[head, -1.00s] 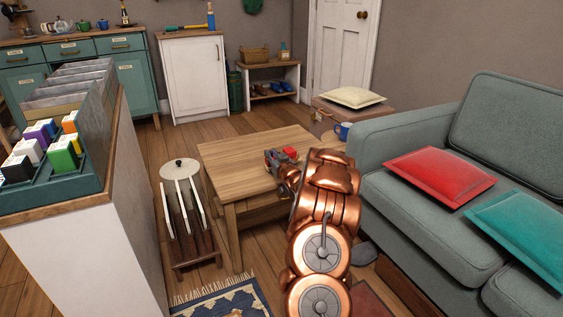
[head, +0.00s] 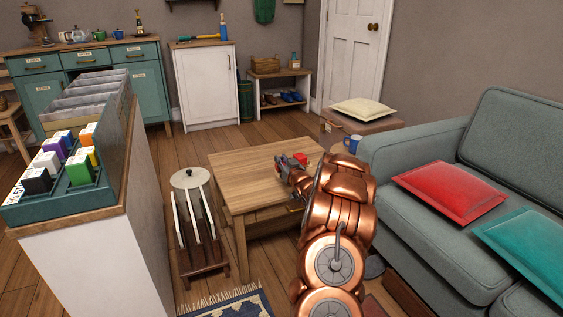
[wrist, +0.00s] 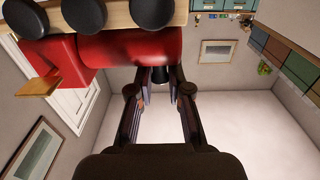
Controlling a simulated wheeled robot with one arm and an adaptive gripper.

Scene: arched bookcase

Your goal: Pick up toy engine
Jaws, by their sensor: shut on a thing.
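The toy engine (head: 299,159) is small and red in the head view, over the far right part of the wooden table (head: 238,172). My copper arm hides part of it. In the wrist view the engine (wrist: 140,48) is close up, with a red body, a pale wooden base and black wheels toward the top edge. My gripper (wrist: 160,80) is shut on a black upright part of the engine, which sits between its two fingertips. The frames do not clearly show a gap between the wheels and the table.
The grey-green sofa (head: 395,160) stands close on the right. A blue mug (head: 353,143) and a cushion (head: 362,107) are beyond the table. A slatted rack (head: 197,225) and a white cabinet (head: 90,260) are on the left. Floor is open behind the table.

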